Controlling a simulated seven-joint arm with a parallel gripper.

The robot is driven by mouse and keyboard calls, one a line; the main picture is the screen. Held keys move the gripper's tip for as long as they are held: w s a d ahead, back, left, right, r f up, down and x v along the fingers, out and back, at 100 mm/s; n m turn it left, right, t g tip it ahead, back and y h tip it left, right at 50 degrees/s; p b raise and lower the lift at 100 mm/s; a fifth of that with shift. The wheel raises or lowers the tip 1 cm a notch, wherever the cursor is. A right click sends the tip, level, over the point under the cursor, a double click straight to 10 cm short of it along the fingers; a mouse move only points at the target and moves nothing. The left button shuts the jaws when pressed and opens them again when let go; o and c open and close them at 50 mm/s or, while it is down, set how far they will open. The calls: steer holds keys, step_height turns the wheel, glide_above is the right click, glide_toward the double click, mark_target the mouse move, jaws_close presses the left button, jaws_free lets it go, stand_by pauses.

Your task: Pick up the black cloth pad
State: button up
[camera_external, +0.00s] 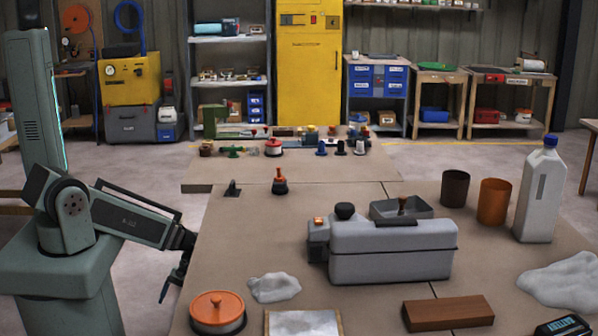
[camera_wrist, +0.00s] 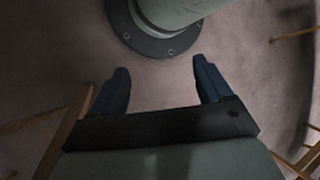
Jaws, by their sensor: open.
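I cannot make out a black cloth pad in either view. A small black item (camera_external: 232,188) stands near the left edge of the worktable (camera_external: 235,240), but it looks more like a bracket than cloth. My gripper (camera_external: 172,281) hangs low beside the worktable's left edge, fingers pointing down. In the wrist view my gripper (camera_wrist: 160,72) is open, with its two dark fingers apart and nothing between them.
Near the table's front are an orange-lidded container (camera_external: 217,310), a crumpled white cloth (camera_external: 273,287) and a reddish-brown block (camera_external: 448,313). A large grey case (camera_external: 392,252) stands mid-table. A white jug (camera_external: 540,195) and two cups stand at right. Small items line the back.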

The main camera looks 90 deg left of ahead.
steer(key=s+a+r+n+t, duration=0.1)
steer(key=s+a+r+n, duration=0.2)
steer(key=a+r, duration=0.45)
step_height(320, 180, up, 36)
steer(key=m+t+y, duration=0.4)
steer(key=y, duration=0.1)
glide_above(231, 185)
steer(key=a, duration=0.1)
steer(key=shift+a+f, duration=0.1)
steer(key=shift+f, duration=6.55)
steer(key=shift+c, duration=0.2)
steer(key=c, duration=1.1)
steer(key=shift+r, duration=0.15)
